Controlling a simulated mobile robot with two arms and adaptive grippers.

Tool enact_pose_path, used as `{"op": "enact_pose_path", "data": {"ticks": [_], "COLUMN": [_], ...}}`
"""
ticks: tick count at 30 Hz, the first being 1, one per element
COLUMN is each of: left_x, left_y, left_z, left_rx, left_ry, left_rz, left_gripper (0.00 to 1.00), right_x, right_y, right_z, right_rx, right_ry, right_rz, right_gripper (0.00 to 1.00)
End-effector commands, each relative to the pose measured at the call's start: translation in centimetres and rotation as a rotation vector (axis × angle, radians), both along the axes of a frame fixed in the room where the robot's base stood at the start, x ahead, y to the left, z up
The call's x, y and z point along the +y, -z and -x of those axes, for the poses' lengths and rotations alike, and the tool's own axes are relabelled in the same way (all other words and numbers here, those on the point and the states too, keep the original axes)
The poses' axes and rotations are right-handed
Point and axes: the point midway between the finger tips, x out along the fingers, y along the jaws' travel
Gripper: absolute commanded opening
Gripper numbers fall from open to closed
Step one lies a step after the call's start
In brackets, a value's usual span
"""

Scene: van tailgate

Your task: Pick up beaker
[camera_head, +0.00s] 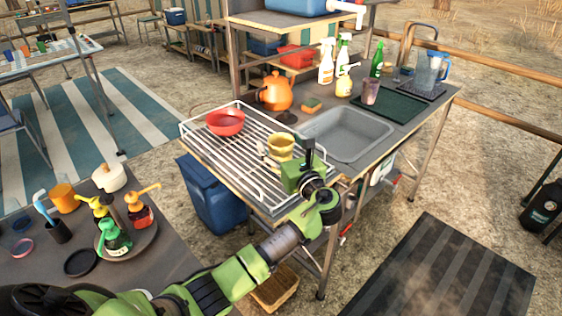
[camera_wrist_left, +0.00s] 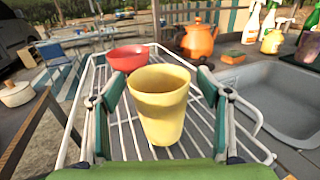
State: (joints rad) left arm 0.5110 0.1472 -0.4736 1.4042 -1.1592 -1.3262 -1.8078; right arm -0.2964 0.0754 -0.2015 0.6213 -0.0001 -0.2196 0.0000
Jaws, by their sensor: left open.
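A yellow beaker (camera_head: 281,146) stands on the white wire dish rack (camera_head: 187,128) beside the sink. It looks upright, and in the left wrist view the beaker (camera_wrist_left: 160,108) fills the middle of the picture. My left gripper (camera_head: 287,156) is at the rack, right by the beaker. In the left wrist view the fingers of my left gripper (camera_wrist_left: 160,85) are spread, one on each side of the beaker, with gaps visible. I cannot tell how far down the beaker the fingers reach. My right gripper is not in view.
A red bowl (camera_head: 225,122) sits on the rack behind the beaker. An orange kettle (camera_head: 276,92), a sponge (camera_head: 311,105) and a grey sink (camera_head: 345,136) lie beyond and right. Bottles and a jug (camera_head: 428,72) stand farther back. A dark table (camera_head: 160,262) with pump bottles is at left.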

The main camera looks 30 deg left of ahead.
Motion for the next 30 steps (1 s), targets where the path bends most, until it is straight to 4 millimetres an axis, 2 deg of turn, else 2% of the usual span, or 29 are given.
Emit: {"op": "enact_pose_path", "data": {"ticks": [4, 5, 9, 10, 23, 26, 30], "left_x": [0.0, 0.0, 0.0, 0.0, 0.0, -0.1, -0.2], "left_y": [-0.1, -0.1, -0.1, -0.1, -0.6, -1.5, -3.7], "left_z": [0.0, 0.0, 0.0, 0.0, 0.0, 0.0, 0.3], "left_rx": [0.001, 0.001, 0.001, 0.001, 0.001, -0.002, -0.004], "left_ry": [0.000, 0.000, 0.000, 0.001, 0.001, 0.001, 0.002], "left_rz": [0.000, 0.000, 0.000, 0.000, 0.001, 0.001, 0.002], "left_gripper": [0.70, 0.67, 0.31, 0.30, 0.30, 0.30, 0.30], "right_x": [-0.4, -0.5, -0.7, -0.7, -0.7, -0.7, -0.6], "right_y": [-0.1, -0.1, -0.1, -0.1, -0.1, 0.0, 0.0], "right_z": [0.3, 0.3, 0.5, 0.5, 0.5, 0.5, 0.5], "right_rx": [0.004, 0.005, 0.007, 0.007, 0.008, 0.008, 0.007], "right_ry": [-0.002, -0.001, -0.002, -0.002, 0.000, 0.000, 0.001], "right_rz": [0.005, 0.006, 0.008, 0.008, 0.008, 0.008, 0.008], "right_gripper": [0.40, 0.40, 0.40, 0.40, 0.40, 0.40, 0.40]}}
